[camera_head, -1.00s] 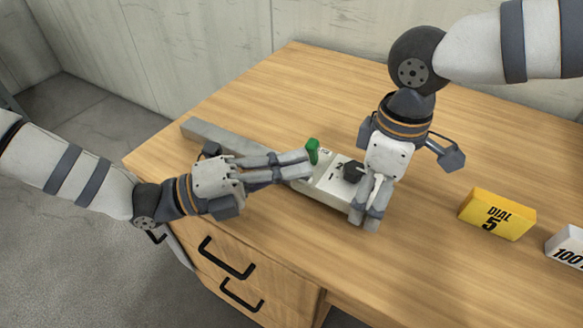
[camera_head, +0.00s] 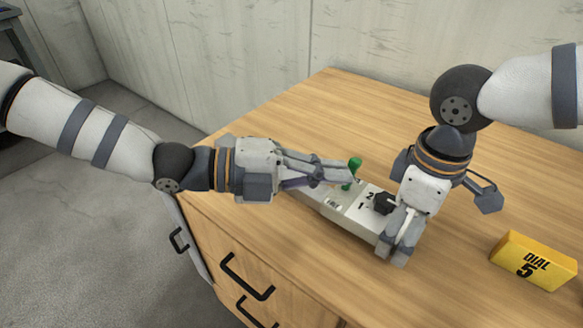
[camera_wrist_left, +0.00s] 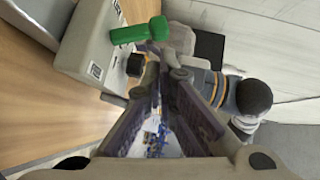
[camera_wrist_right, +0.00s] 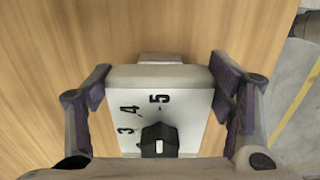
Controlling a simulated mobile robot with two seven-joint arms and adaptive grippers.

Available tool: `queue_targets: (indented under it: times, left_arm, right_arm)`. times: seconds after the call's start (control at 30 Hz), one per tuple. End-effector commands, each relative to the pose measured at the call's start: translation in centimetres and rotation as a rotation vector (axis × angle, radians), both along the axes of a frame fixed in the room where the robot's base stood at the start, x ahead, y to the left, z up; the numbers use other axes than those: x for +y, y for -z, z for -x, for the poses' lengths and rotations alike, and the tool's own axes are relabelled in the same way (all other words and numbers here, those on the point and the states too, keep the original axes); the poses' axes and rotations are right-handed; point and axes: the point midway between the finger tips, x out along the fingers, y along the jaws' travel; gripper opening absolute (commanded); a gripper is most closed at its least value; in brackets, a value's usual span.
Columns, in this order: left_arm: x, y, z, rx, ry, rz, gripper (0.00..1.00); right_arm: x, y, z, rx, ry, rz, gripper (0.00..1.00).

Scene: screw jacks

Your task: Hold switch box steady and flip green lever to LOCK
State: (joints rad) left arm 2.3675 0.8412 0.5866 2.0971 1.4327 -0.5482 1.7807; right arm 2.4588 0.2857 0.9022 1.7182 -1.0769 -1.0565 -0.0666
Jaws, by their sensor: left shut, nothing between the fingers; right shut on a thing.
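The light grey switch box (camera_head: 343,213) lies on the desk, with a black dial (camera_head: 383,203) and numbers on its top. The green lever (camera_head: 355,164) stands up from the box. My left gripper (camera_head: 350,175) is shut and empty, its fingertips right at the lever, seemingly against its stem. The left wrist view shows the lever's green handle (camera_wrist_left: 138,33) just beyond the fingertips (camera_wrist_left: 153,52). My right gripper (camera_head: 398,248) is shut on the box's near right end, one finger on each side in the right wrist view (camera_wrist_right: 162,90). The lever's lettering is mostly hidden by the left fingers.
A yellow block marked "DIAL 5" (camera_head: 533,262) sits on the wooden desk (camera_head: 340,110) to the right. The desk behind the box is clear. Drawers with black handles (camera_head: 246,277) are below the front edge. A wall stands behind.

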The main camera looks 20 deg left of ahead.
Motion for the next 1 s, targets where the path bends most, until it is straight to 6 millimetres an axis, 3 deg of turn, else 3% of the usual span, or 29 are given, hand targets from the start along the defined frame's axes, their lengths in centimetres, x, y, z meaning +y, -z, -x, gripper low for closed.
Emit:
queue_targets:
  times: [0.5,0.7,1.0]
  left_arm:
    - [9.4,-1.7,3.8,-0.003,-0.004,-0.001,0.0]
    - [10.6,-1.8,4.5,0.001,-0.001,0.0,0.0]
    - [10.7,-1.8,4.5,0.002,0.0,0.0,0.0]
  right_arm:
    - [0.0,0.2,0.1,0.005,-0.002,0.001,0.14]
    - [0.0,0.2,0.1,0.005,-0.002,0.001,0.14]
    - [0.0,0.2,0.1,0.005,-0.001,0.001,0.14]
